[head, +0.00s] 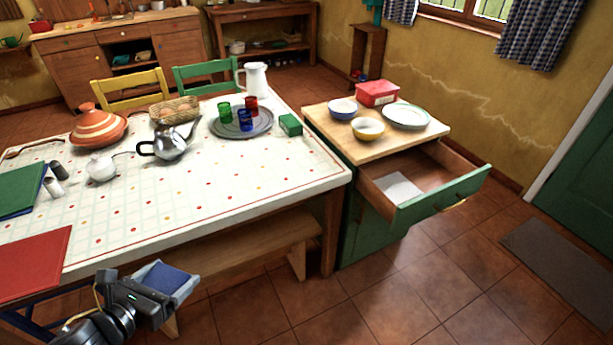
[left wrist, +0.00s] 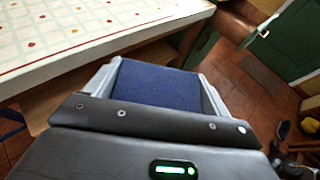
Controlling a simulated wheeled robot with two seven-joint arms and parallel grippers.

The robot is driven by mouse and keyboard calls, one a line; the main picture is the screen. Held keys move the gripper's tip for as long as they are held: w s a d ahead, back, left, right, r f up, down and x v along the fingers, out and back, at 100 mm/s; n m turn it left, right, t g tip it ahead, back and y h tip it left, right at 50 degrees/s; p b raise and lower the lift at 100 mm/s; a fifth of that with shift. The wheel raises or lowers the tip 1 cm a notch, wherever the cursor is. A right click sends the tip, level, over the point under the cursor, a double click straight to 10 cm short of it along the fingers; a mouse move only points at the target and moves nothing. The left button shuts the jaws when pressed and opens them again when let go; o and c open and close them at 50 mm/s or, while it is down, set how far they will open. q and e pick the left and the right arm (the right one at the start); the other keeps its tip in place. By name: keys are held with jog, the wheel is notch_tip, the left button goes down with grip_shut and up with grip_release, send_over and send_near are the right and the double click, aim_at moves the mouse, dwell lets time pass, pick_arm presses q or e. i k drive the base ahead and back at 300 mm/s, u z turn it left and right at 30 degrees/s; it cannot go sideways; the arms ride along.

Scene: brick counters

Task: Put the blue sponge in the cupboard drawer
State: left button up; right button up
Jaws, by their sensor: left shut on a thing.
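The blue sponge (left wrist: 158,84) is between the two grey fingers of my left gripper in the left wrist view. My left gripper (head: 169,279) is shut on it at the lower left of the head view, in front of the table's near edge, and the sponge (head: 163,277) shows there too. The green cupboard (head: 361,229) stands right of the table. Its drawer (head: 440,200) is pulled open, with a white flat item (head: 398,187) inside. The gripper is apart from the drawer, to its left. My right gripper is not in view.
The table (head: 215,180) holds a teapot, a tagine, glasses on a tray and a white jug. A wooden bench (head: 250,248) is by its near side. Bowls, a plate and a red box (head: 377,93) stand on the cupboard top. The tiled floor before the drawer is clear.

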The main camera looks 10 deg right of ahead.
aim_at(424, 179)
jog(key=z, duration=0.05)
jog(key=k, duration=0.2)
jog(key=z, duration=2.25)
jog(key=i, duration=3.35)
jog(key=u, duration=2.25)
